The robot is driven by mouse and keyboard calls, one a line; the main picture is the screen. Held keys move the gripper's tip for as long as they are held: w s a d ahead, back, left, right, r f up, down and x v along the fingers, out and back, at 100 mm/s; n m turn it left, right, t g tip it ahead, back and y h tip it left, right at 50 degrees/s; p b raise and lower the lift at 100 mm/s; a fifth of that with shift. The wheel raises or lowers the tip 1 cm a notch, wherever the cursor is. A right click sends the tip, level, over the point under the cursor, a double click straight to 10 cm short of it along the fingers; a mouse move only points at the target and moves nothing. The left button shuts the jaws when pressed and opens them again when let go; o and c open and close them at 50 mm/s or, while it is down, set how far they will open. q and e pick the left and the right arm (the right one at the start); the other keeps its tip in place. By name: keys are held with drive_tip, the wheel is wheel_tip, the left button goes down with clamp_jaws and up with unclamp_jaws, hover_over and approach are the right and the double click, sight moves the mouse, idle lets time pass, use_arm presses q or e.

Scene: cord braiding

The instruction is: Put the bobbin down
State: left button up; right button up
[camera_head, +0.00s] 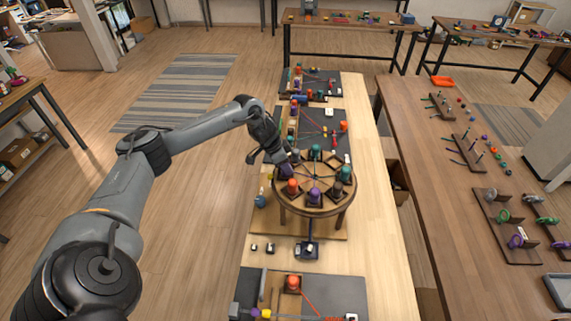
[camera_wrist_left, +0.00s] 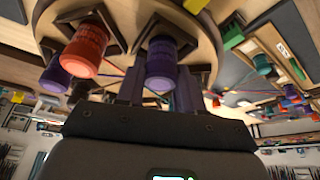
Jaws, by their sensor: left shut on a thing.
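A round wooden braiding stand (camera_head: 315,209) with several coloured bobbins around its top stands on the light table. My left gripper (camera_head: 284,157) is at its far left rim. It is shut on a purple bobbin (camera_head: 295,156), which is partly hidden by the gripper in the head view. In the left wrist view the purple bobbin (camera_wrist_left: 161,63) shows at the dark fingers (camera_wrist_left: 156,92), close to the stand's wooden top (camera_wrist_left: 205,45). Whether the bobbin touches the top I cannot tell. An orange-red bobbin (camera_wrist_left: 85,48) sits beside it. My right gripper is not in view.
Cords run from the bobbins to the stand's centre. Dark mats (camera_head: 325,119) with more bobbins lie behind and in front of the stand. A blue ball (camera_head: 260,201) is at its left. A brown table (camera_head: 416,150) with pegboards stands to the right.

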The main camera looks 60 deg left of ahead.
use_arm(q)
drive_tip(key=shift+f, duration=0.15)
drive_tip(key=o, duration=1)
drive_tip(key=shift+o, duration=0.2)
drive_tip(key=shift+r, duration=0.6)
drive_tip(key=v, duration=1.1)
drive_tip(key=shift+r, duration=0.25)
drive_tip(key=shift+s, duration=0.15)
drive_tip(key=shift+d, duration=0.1)
